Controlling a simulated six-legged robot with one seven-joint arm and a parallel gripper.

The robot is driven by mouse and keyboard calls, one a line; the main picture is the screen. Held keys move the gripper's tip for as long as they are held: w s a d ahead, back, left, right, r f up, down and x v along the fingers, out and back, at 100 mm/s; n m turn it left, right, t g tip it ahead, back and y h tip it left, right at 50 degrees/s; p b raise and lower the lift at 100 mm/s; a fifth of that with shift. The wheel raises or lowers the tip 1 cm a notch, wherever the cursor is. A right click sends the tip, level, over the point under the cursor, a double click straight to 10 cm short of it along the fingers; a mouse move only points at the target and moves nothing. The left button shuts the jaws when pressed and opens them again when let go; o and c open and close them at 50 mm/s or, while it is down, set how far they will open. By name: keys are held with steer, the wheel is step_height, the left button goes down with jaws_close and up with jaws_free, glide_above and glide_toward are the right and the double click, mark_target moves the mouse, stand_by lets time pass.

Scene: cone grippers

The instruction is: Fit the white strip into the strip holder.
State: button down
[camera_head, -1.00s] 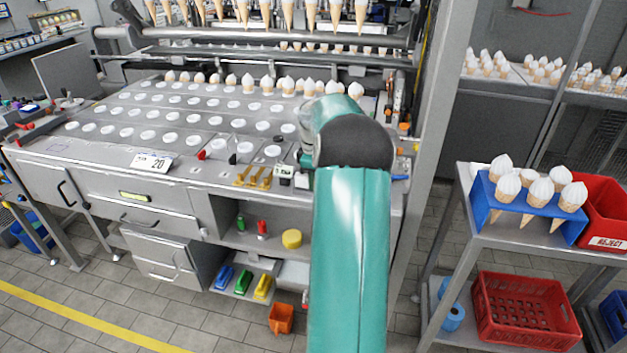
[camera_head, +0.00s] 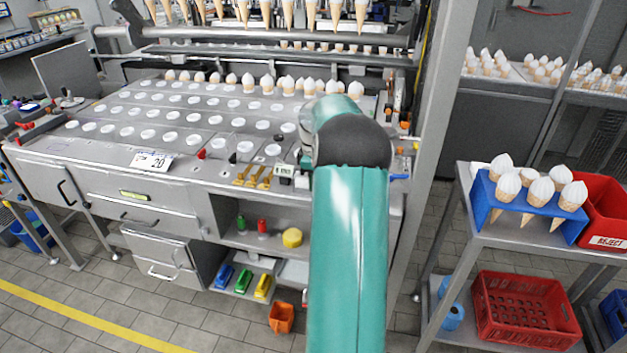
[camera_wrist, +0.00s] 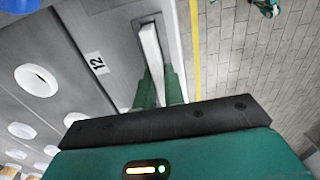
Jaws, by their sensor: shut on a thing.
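The white strip (camera_wrist: 151,48) shows in the wrist view as a long pale bar reaching out from between my green fingers. My gripper (camera_wrist: 160,88) is shut on it, above or beside the grey front edge of the machine. In the head view my own arm hides most of the gripper and the strip.
The machine's plate (camera_head: 110,116) has rows of round white-rimmed holes. A number card (camera_head: 153,161), yellow clips (camera_head: 252,177) and a small white device (camera_head: 284,171) sit along its front edge. A rack of cones (camera_head: 530,200) and red bin (camera_head: 603,212) stand right.

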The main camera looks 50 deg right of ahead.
steer(key=shift+r, duration=0.1)
stand_by(0.3)
steer(key=shift+r, duration=0.25)
stand_by(0.4)
steer(key=shift+f, duration=0.45)
stand_by(1.8)
steer(key=shift+r, duration=0.45)
stand_by(1.3)
steer(key=shift+f, duration=0.4)
stand_by(0.9)
steer(key=c, duration=1.4)
jaws_free()
